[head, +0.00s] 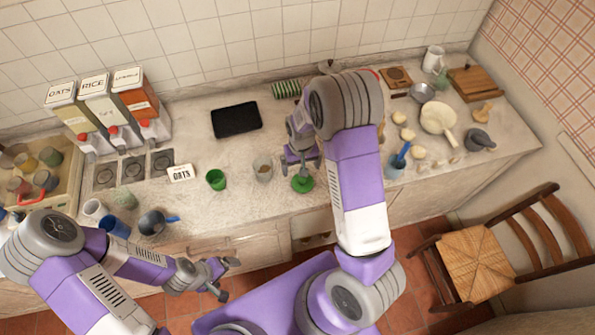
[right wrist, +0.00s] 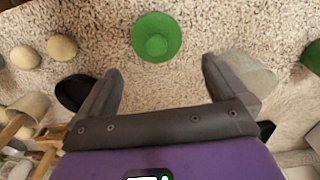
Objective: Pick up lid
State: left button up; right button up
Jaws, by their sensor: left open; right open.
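The green round lid (head: 302,184) lies on the counter near its front edge; it also shows in the right wrist view (right wrist: 156,37) at top centre. My right gripper (head: 301,163) is open and empty just above and behind the lid in the head view. In the right wrist view the lid is beyond the two spread fingertips, roughly between them and apart from both. My left gripper (head: 228,279) is open and empty in front of the counter, low and away from the lid.
A clear cup (head: 262,168) stands left of the lid, close to one right finger in the wrist view. A green cup (head: 216,180) is farther left. A black tablet (head: 236,120) lies behind. A blue-handled cup (head: 396,165) and pale round items (head: 399,118) are to the right.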

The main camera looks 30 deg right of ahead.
aim_at(302, 179)
jog(key=f, duration=0.3)
jog(key=s+f, duration=0.1)
jog(key=f, duration=0.2)
jog(key=shift+s+f+p, duration=0.15)
jog(key=shift+f+p, duration=0.15)
jog(key=shift+f, duration=0.05)
jog(key=c, duration=0.9)
